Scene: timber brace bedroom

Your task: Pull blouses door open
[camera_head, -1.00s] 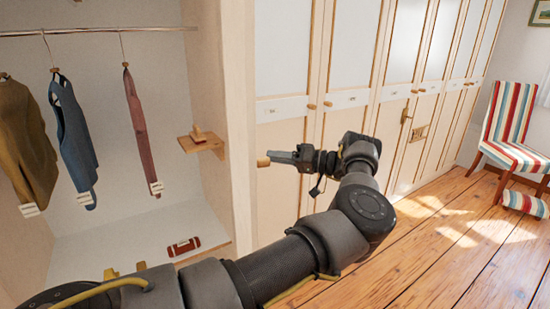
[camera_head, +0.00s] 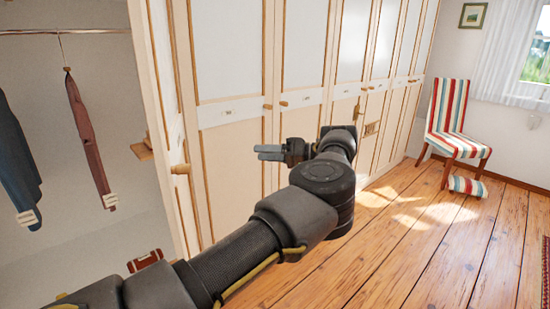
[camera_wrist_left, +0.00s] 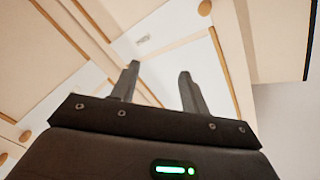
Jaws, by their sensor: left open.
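A pale wooden door (camera_head: 151,65) at the left of the head view stands swung out, seen at a steep angle, beside an open hanging compartment. It has a round wooden knob (camera_head: 181,169) and a small label (camera_head: 175,131). The label is too small to read, so I cannot tell whether this is the blouses door. My left gripper (camera_head: 259,153) is open and empty, right of that knob and apart from it, in front of the closed doors. In the left wrist view its two fingers (camera_wrist_left: 159,80) are spread, with a wooden knob (camera_wrist_left: 205,7) beyond them. My right gripper is not in view.
Closed wardrobe doors (camera_head: 305,45) with knobs and labels run to the right. Clothes, including a reddish garment (camera_head: 88,135), hang in the open compartment. A striped chair (camera_head: 453,120) stands at the far right. The wooden floor (camera_head: 410,235) between is largely clear.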

